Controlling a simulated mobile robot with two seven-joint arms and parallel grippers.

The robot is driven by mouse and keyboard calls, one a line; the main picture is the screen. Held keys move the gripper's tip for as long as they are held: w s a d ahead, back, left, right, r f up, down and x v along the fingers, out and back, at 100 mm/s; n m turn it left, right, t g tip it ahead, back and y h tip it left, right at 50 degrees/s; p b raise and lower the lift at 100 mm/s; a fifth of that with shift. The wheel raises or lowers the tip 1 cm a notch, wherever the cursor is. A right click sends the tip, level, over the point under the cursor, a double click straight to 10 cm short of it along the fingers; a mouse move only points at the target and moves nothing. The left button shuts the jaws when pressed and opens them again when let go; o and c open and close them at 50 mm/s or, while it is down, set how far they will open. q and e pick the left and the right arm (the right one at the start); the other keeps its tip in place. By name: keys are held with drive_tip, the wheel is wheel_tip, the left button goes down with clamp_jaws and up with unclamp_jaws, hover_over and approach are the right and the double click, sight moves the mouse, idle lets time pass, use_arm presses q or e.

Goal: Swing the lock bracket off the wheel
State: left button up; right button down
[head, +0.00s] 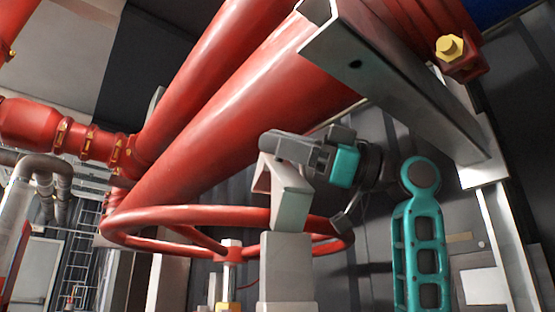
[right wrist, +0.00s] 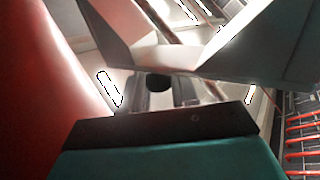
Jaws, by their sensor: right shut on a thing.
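The red wheel (head: 190,215) lies nearly flat at the lower middle of the head view. The lock bracket (head: 290,200) is a light grey, angled metal piece on a pale block, standing across the wheel's rim and hiding part of it. My right gripper (head: 278,150), dark with a teal wrist, comes from the right and is shut on the bracket's upper part. In the right wrist view the bracket (right wrist: 235,45) is large and grey, just beyond the gripper (right wrist: 158,92). The exact contact is hard to see. My left gripper is in neither view.
Thick red pipes (head: 235,110) run diagonally above the wheel. A grey steel beam (head: 400,75) crosses above my right arm, with a yellow-capped fitting (head: 450,47) near it. A pale post (head: 507,240) stands at the right.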

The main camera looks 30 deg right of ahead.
drive_tip(key=s+a+f+n+g+y+b, duration=0.1)
drive_tip(key=s+n+g, duration=0.3)
drive_tip(key=n, duration=0.5)
drive_tip(key=s+a+f+n+g+y+b, duration=0.1)
drive_tip(key=s+f+n+g+y+b, duration=0.1)
drive_tip(key=s+f+n+g+y, duration=0.2)
drive_tip(key=shift+s+a+f+n+g+b, duration=0.35)
drive_tip(key=shift+s+n+g, duration=0.8)
drive_tip(key=shift+n, duration=1.75)
drive_tip(key=shift+s+t, duration=0.35)
drive_tip(key=c, duration=1)
unclamp_jaws()
drive_tip(key=shift+o, duration=0.2)
drive_tip(key=b+v, duration=0.2)
drive_tip(key=v, duration=1.1)
